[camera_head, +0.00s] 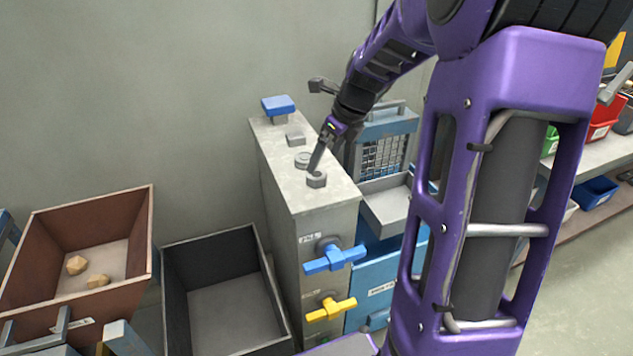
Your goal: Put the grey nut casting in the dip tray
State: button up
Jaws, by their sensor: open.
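A grey hexagonal piece, which looks like the nut casting (316,181), lies on the front part of the top of a narrow grey cabinet (330,205). My gripper (314,171) points down at it from above, with its fingertips at or just over the nut. The gripper is open; contact with the nut is too small to tell. A shallow grey tray (388,210), which may be the dip tray, sits right of the cabinet, lower than its top. My arm hides the tray's right side.
A round grey piece (302,158) and a square grey block (295,138) lie behind the nut. A blue-topped item (278,106) stands at the back. Blue (334,259) and yellow (331,309) valve handles stick out in front. A dark bin (270,300) and brown bin (142,230) stand left.

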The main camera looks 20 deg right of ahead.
aim_at(317, 174)
jog(key=b+x, duration=0.1)
jog(key=x, duration=0.5)
jog(key=shift+w+d+f, duration=0.1)
jog(key=shift+w+f, duration=0.1)
jog(key=shift+f, duration=0.2)
grip_shut()
